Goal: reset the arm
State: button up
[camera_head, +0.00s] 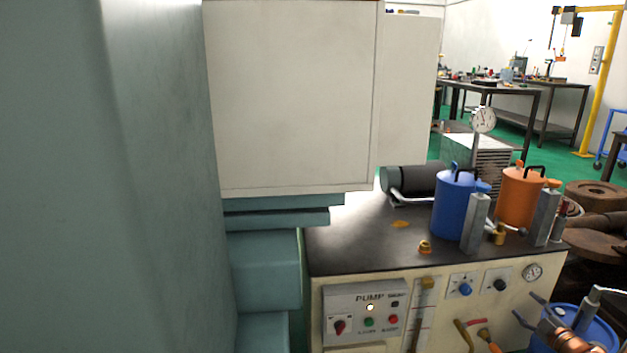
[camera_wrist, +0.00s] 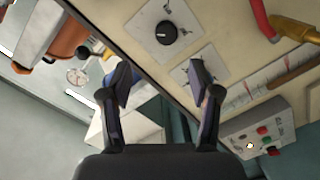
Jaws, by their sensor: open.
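My gripper (camera_wrist: 161,82) shows in the wrist view with its two dark fingers spread apart and nothing between them. Beyond the fingers is the cream front panel of the pump bench, seen tilted. A black knob (camera_wrist: 166,32) on a white plate lies above the gap between the fingers. A second plate is partly hidden behind the right finger.
The bench's dark top (camera_head: 365,245) carries a blue canister (camera_head: 454,205) and an orange canister (camera_head: 519,197). A pump control box (camera_head: 365,312) is on its front, also in the wrist view (camera_wrist: 262,135).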

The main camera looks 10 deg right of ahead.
jog(key=w+a+r+m+g+h+p, duration=0.2)
jog(key=w+r+p, duration=0.15)
jog(key=r, duration=0.55)
jog(key=w+a+r+m+g+h+p, duration=0.1)
jog(key=w+a+r+g+p, duration=0.15)
jog(key=r+p, duration=0.4)
jog(key=s+a+r+m+g+h+p, duration=0.1)
jog(key=s+a+r+m+g+p, duration=0.35)
jog(key=a+r, duration=0.6)
jog(key=s+a+r+m+g+p, duration=0.1)
jog(key=s+a+r+p, duration=0.4)
jog(key=a+r+p, duration=0.5)
jog(key=s+a+r+g+y+p, duration=0.1)
jog(key=s+a+r+g+p, duration=0.2)
jog(key=s+a+r, duration=0.3)
jog(key=s+a+r+m+g+y+p, duration=0.1)
jog(key=s+a+r+p, duration=0.4)
jog(key=s+a, duration=0.7)
jog(key=s+a+r+g+y+p, duration=0.2)
jog(key=s+a+r+g+p, duration=0.2)
jog(key=s+a, duration=0.5)
jog(key=s+r+g, duration=0.1)
jog(key=s+r, duration=0.1)
jog(key=s, duration=0.6)
jog(key=shift+s+a+r+m+y, duration=0.2)
jog(key=shift+a+r+m+y, duration=0.1)
jog(key=shift+m, duration=0.05)
jog(key=shift+c, duration=0.4)
